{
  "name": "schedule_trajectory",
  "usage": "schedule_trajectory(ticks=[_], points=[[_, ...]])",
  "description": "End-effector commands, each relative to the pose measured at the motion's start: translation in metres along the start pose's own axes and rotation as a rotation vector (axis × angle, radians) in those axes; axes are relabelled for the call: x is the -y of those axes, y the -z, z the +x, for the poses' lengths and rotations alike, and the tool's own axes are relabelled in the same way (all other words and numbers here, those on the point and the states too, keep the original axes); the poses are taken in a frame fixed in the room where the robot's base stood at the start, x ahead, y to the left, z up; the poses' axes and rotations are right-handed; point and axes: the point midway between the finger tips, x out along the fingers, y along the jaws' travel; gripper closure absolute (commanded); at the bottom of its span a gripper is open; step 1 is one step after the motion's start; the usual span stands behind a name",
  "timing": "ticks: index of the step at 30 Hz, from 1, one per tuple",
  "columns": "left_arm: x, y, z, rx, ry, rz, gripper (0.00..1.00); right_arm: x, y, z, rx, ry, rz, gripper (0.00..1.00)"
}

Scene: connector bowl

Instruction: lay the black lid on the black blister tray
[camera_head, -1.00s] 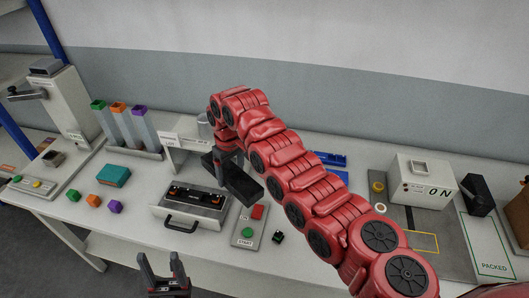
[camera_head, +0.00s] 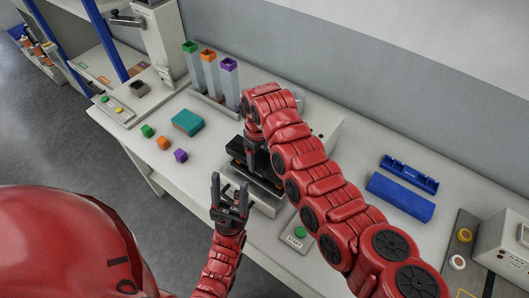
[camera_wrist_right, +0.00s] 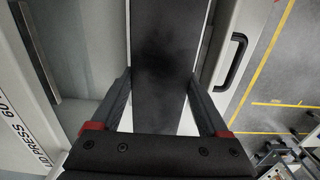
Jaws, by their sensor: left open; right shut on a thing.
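My right gripper (camera_head: 253,146) is shut on the black lid (camera_head: 265,164), a long dark flat slab held over the open drawer. In the right wrist view the lid (camera_wrist_right: 165,45) runs between the two fingers (camera_wrist_right: 163,100), above the drawer with its black handle (camera_wrist_right: 233,62). The black blister tray belongs to the drawer area but is hidden under the lid and arm; I cannot tell whether lid and tray touch. My left gripper (camera_head: 229,192) is open and empty, fingers up, in front of the drawer.
A teal box (camera_head: 187,122) and green, orange and purple cubes (camera_head: 181,155) lie left of the drawer. Three tall coloured-top tubes (camera_head: 230,85) stand behind. A START button panel (camera_head: 298,238) is at the right. Blue trays (camera_head: 400,196) lie farther right.

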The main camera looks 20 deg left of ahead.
Motion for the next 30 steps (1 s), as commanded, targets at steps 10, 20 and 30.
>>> schedule_trajectory(ticks=[10,20,30], points=[[0.000,0.000,-0.003,0.001,0.000,0.000,0.41,0.001,0.001,0.009,0.000,0.000,-0.003,0.77],[-0.001,-0.002,-0.010,0.001,0.000,0.000,0.41,0.000,0.001,0.030,-0.001,-0.002,-0.001,0.77],[-0.001,-0.004,-0.022,0.001,0.000,0.000,0.41,0.001,0.000,0.054,0.001,0.000,-0.002,0.77]])
